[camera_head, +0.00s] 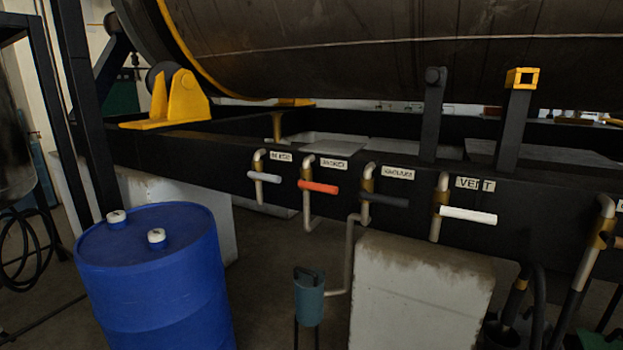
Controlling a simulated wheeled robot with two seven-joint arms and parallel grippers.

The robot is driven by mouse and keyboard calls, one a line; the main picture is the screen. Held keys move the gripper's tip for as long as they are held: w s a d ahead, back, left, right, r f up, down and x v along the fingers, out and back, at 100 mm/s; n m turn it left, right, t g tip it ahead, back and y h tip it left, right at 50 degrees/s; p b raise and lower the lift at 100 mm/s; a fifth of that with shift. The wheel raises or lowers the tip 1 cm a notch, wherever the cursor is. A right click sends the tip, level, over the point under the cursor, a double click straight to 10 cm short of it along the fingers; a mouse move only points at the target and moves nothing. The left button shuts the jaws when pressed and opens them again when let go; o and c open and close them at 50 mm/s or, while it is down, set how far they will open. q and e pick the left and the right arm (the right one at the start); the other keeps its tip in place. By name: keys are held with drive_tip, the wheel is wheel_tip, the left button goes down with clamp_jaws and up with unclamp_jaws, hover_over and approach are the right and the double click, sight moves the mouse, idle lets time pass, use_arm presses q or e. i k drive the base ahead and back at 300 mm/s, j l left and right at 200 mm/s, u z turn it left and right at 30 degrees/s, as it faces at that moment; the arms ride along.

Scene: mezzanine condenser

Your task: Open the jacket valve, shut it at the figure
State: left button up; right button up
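The jacket valve has an orange-red lever (318,187) on a pale bent pipe, on the front of a black beam. The small white label (334,164) to its upper right appears to read JACKET, though the letters are blurred. The lever lies nearly level, across the upright pipe. No gauge or readable figure shows in the head view. Neither of my grippers is in view.
Similar levers flank it: pale grey (264,177) at left, dark (385,200) under VACUUM, white (468,215) under VENT. A blue drum (155,270) stands front left. A teal canister (309,298) and a concrete block (420,295) stand below the beam.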

sight(302, 183)
drive_tip(key=i+j, duration=0.35)
drive_tip(key=i, duration=0.15)
drive_tip(key=i+j, duration=0.35)
drive_tip(key=i, duration=0.15)
drive_tip(key=i+j, duration=0.3)
drive_tip(key=i, duration=0.2)
